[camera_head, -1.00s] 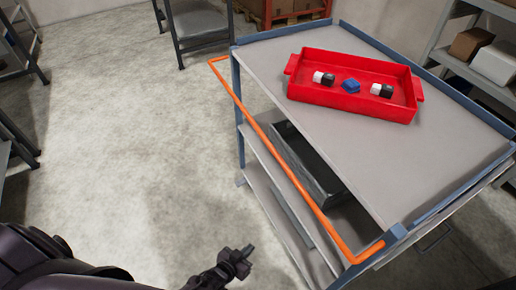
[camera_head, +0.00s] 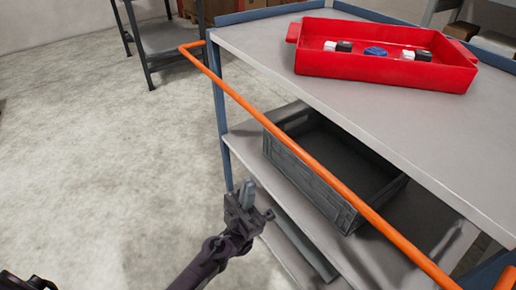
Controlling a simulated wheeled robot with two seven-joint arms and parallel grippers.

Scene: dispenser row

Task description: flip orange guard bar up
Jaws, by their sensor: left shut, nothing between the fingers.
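The orange guard bar (camera_head: 297,151) runs slantwise along the near side of the grey cart (camera_head: 420,130), from the upper left to the lower right. Its far left end bends toward the cart's blue corner post. It hangs out from the side, a little below the top's edge. My left gripper (camera_head: 249,190) is shut and empty, pointing up. In the picture it is below and left of the bar, apart from it, near the lower shelf's edge. My right gripper is not in view.
A dark grey crate (camera_head: 345,160) sits on the cart's middle shelf behind the bar. A red tray (camera_head: 385,57) with small white, black and blue pieces stands on the cart top. A dark metal table (camera_head: 165,40) stands at the back. Open floor lies left.

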